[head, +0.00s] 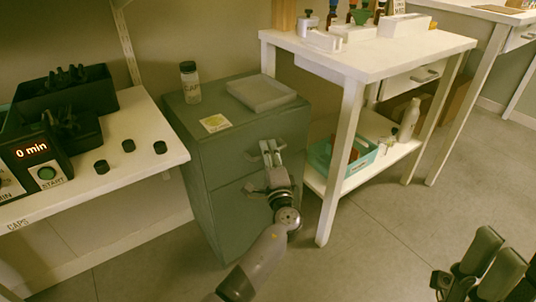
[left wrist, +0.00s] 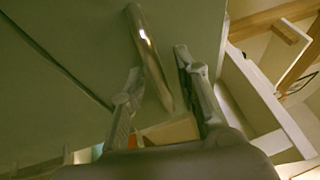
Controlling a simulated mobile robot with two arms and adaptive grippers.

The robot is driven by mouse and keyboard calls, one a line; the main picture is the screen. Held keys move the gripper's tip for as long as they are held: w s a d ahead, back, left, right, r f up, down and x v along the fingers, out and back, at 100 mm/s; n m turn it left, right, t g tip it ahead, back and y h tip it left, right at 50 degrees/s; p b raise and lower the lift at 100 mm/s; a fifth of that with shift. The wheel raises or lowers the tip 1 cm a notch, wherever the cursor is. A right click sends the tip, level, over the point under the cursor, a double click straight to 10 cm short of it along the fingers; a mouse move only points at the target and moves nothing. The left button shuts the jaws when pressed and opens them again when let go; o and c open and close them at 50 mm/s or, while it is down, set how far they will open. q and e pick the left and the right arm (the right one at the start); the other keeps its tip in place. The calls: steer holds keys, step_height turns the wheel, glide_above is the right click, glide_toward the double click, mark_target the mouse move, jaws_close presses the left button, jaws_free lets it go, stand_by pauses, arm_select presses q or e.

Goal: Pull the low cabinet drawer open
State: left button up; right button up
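The low cabinet (head: 225,215) is grey-green and stands between the white shelf and the white table. Its upper drawer front (head: 230,163) looks flush with the cabinet. My left gripper (head: 271,155) is at this drawer's front, by the handle. In the left wrist view the metal handle bar (left wrist: 148,52) runs between the two fingers of my left gripper (left wrist: 157,85). The fingers are apart, with gaps beside the bar. In the head view the gripper hides most of the handle. My right gripper (head: 490,268) is at the lower right, away from the cabinet; its opening is unclear.
On the cabinet top are a capped jar (head: 190,84), a grey tray (head: 261,93) and a label card (head: 215,123). The white table (head: 375,52) stands close on the right, with a teal bin (head: 340,170) below. Floor in front is clear.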

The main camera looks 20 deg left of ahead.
arm_select(q)
jaws_close()
stand_by(0.7)
